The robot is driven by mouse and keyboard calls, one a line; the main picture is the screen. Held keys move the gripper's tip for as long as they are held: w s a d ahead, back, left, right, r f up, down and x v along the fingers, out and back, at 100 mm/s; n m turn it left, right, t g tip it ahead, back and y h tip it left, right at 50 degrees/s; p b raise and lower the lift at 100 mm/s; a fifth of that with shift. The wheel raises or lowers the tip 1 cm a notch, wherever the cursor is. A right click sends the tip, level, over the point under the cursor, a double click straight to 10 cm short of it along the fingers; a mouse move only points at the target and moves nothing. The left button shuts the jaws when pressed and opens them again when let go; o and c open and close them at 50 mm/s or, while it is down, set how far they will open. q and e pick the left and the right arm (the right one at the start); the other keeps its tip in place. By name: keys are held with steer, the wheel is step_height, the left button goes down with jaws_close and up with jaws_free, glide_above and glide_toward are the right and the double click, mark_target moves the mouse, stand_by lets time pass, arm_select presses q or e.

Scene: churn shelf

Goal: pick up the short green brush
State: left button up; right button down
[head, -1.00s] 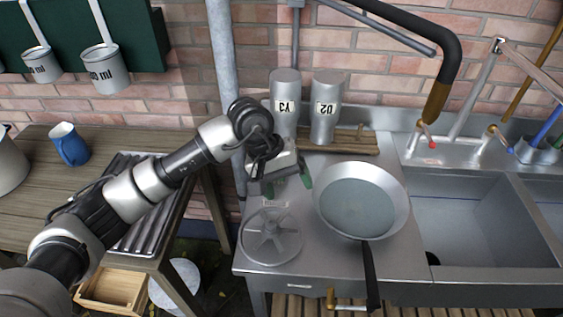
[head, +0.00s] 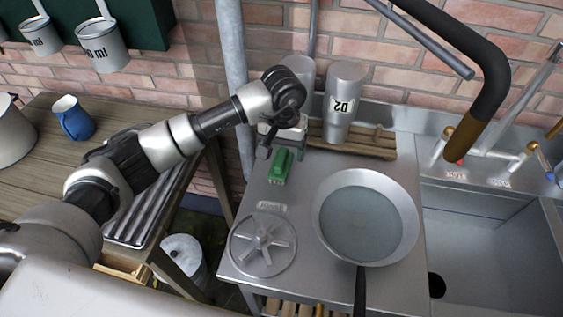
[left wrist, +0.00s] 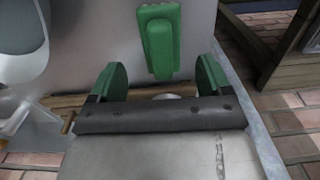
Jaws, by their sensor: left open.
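The short green brush (head: 281,167) lies on the metal counter, left of the pan, with a pale edge along its near end. It also shows in the left wrist view (left wrist: 160,42), just beyond the fingertips and centred between them. My left gripper (head: 284,143) hangs at the far end of the brush in the head view. Its two green fingertips (left wrist: 160,76) are spread apart with nothing between them. Its fingers are partly hidden in the head view. My right gripper is in neither view.
A grey frying pan (head: 364,217) sits right of the brush, and a round metal wheel (head: 263,244) in front of it. A metal bottle marked U2 (head: 342,100) stands on a wooden rack (head: 375,142) behind. The sink (head: 480,245) is at right.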

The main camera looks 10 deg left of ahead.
mark_target(281, 156)
arm_select(q)
steer(key=f+p, duration=0.1)
steer(key=f, duration=0.3)
steer(key=shift+s+a+f+p, duration=0.1)
steer(key=shift+s+f+p, duration=0.1)
steer(key=shift+p, duration=0.15)
steer(key=shift+f, duration=0.5)
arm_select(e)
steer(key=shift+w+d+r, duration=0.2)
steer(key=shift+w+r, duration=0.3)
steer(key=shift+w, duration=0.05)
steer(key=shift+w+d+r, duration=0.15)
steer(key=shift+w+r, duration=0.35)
arm_select(q)
steer(key=shift+c, duration=1)
steer(key=c, duration=0.8)
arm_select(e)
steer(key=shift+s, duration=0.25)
arm_select(q)
steer(key=shift+w+r, duration=0.1)
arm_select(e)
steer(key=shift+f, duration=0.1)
